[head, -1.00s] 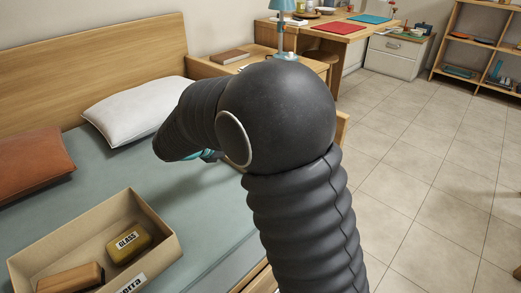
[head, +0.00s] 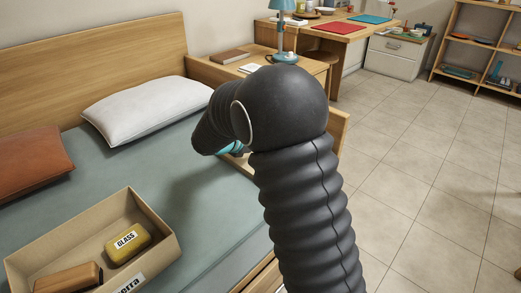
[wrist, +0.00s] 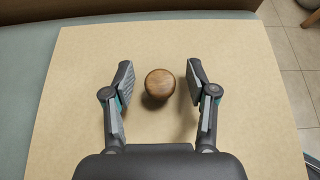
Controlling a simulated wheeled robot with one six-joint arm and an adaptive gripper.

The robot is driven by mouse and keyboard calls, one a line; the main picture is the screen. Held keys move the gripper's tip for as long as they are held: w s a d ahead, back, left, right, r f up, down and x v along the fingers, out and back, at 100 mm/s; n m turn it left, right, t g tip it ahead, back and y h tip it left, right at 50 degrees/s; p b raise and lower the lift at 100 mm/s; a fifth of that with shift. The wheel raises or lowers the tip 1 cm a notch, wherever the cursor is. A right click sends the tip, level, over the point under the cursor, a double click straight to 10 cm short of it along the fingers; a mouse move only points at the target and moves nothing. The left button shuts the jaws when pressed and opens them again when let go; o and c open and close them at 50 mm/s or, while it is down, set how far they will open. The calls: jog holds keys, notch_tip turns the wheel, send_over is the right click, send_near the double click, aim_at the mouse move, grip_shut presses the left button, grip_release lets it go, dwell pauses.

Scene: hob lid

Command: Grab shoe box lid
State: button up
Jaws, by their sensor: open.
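The shoe box lid (wrist: 75,110) is a flat beige panel that fills most of the wrist view. A round brown wooden knob (wrist: 160,84) stands on it near the middle. My gripper (wrist: 160,68) is open above the lid, one finger on each side of the knob, with a gap on both sides. I cannot tell how high the fingertips are above the lid. In the head view my arm hides the lid and most of the gripper. An open cardboard box (head: 158,222) sits on the bed at the lower left.
The box holds a yellow case (head: 128,244) marked GLASS and a brown item (head: 70,280). A white pillow (head: 145,110) and a brown cushion (head: 30,165) lie on the bed (head: 200,205). A nightstand with a blue lamp (head: 283,38) stands behind. Tiled floor at right is clear.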

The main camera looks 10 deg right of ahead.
grip_shut()
jog(key=shift+r, duration=0.1)
